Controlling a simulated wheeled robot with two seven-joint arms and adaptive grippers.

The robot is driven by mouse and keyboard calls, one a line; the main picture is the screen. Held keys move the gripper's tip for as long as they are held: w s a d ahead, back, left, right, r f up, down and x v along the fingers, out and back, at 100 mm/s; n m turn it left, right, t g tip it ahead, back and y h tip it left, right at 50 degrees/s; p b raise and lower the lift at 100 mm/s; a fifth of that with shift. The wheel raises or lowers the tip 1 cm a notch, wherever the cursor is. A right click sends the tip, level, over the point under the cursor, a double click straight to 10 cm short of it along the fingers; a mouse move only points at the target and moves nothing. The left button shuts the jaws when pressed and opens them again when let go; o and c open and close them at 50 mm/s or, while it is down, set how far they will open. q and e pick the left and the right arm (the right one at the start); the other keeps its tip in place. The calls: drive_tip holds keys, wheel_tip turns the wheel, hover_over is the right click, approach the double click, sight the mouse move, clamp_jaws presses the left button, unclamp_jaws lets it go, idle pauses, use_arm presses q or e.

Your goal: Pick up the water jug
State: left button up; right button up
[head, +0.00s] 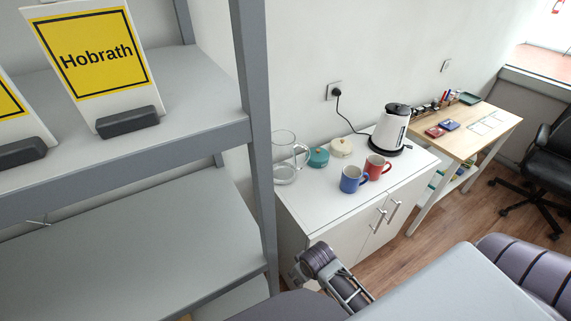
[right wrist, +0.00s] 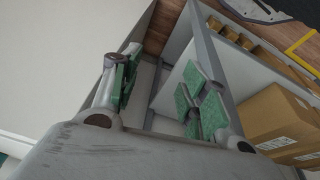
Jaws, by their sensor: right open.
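The water jug (head: 286,158) is a clear glass jug with a handle on its right side. It stands upright at the left end of the white cabinet top (head: 318,195) in the head view. My right gripper (head: 346,286) is low in front of the cabinet, apart from the jug and below the cabinet top. In the right wrist view its two green-padded fingers (right wrist: 160,88) are spread apart with nothing between them. The jug is not visible in that view. My left gripper is not in view.
Beside the jug are a teal pot (head: 318,157), a cream pot (head: 341,148), a blue mug (head: 352,180), a red mug (head: 376,167) and a white kettle (head: 391,130). A grey shelf post (head: 257,130) stands just left of the jug. Cardboard boxes (right wrist: 280,115) sit on shelving.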

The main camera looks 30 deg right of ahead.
sight(288, 159)
drive_tip(key=w+d+r+n+t+h, duration=0.1)
drive_tip(key=w+d+r+n+h, duration=0.1)
drive_tip(key=w+d+r+n, duration=0.1)
drive_tip(key=w+d+r+n+t+h, duration=0.1)
drive_tip(key=w+d+r+n+h, duration=0.1)
drive_tip(key=r, duration=0.4)
drive_tip(key=w+d+r+n+t+h, duration=0.2)
drive_tip(key=w+d+r+n+h, duration=0.1)
drive_tip(key=w+d+r+n, duration=0.1)
drive_tip(key=shift+w+d+r+n+b, duration=0.15)
drive_tip(key=shift+w+d+n, duration=0.2)
drive_tip(key=shift+d, duration=0.25)
drive_tip(key=shift+w+d+r+n+b, duration=0.15)
drive_tip(key=shift+w+d+n, duration=0.15)
drive_tip(key=shift+d, duration=0.25)
drive_tip(key=w+r+n+t+h, duration=0.4)
drive_tip(key=w+n, duration=0.8)
drive_tip(key=n, duration=0.7)
drive_tip(key=shift+a+r+t+h, duration=0.2)
drive_tip(key=shift+r+t+h, duration=0.2)
drive_tip(key=shift+r+t, duration=1.35)
drive_tip(key=shift+r+n+g, duration=0.25)
drive_tip(key=shift+r+g, duration=0.2)
drive_tip(key=shift+g, duration=0.1)
drive_tip(key=x, duration=0.7)
drive_tip(key=shift+p, duration=0.3)
